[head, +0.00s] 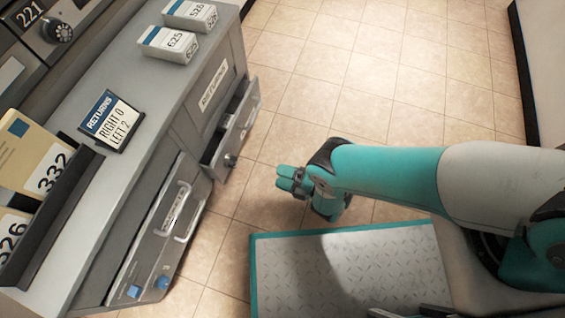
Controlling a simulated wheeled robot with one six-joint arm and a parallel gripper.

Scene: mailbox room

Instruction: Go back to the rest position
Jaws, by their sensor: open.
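My gripper (290,181) is at the end of my teal and white arm, which reaches in from the right. It is open and empty, above the tiled floor and to the right of the grey cabinet (133,165). It is apart from the cabinet's open drawer (236,125), which lies up and left of it. The fingers look small from here, and the gap between them is hard to make out.
The lower cabinet front (163,232) has a pale handle and blue knobs. On top are a returns sign (111,121), two white boxes (171,44) (190,14) and numbered parcels (42,160). A dial mailbox (52,32) stands behind. Tiled floor (385,70) is clear beyond my arm.

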